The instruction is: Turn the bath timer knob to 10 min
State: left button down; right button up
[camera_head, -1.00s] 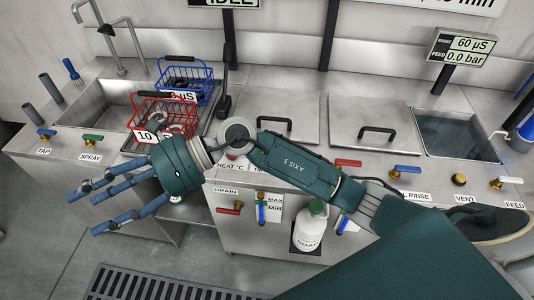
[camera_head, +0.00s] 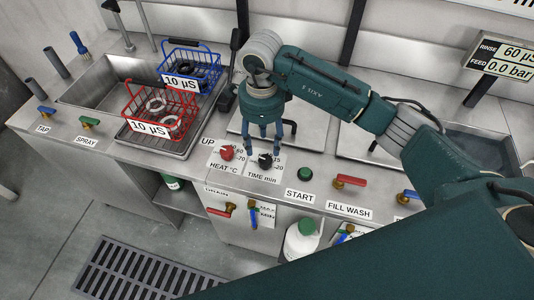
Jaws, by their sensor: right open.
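The bath timer knob (camera_head: 265,160) is a black knob on the front edge of the steel bench, above a label reading TIME min. Marks 15 and 20 show beside it; its exact setting is too small to read. My right gripper (camera_head: 264,146) points down just above and behind the knob, its blue-green fingers spread and empty. Whether a fingertip touches the knob I cannot tell. My left gripper is not in view.
A red HEAT knob (camera_head: 226,153) sits close on the left, a green START button (camera_head: 305,174) on the right. Red (camera_head: 163,108) and blue (camera_head: 189,66) wire baskets stand at the left sink. A red-handled FILL WASH valve (camera_head: 349,181) is further right.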

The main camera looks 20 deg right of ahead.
aim_at(264, 160)
notch_tip(264, 160, down, 4)
jog(key=shift+s+a+r+p, duration=0.1)
jog(key=shift+r+p, duration=0.15)
jog(key=shift+p, duration=0.15)
jog(key=shift+f, duration=0.9)
jog(key=f+p, duration=0.1)
jog(key=f, duration=0.2)
jog(key=shift+d+f, duration=0.15)
jog(key=shift+d, duration=0.05)
jog(key=shift+w+f, duration=0.1)
jog(key=shift+w, duration=0.1)
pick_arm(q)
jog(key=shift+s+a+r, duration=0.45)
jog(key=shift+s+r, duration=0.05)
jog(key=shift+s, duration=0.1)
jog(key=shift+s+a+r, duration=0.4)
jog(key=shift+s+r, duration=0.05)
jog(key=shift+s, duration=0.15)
pick_arm(e)
jog(key=c, duration=1.1)
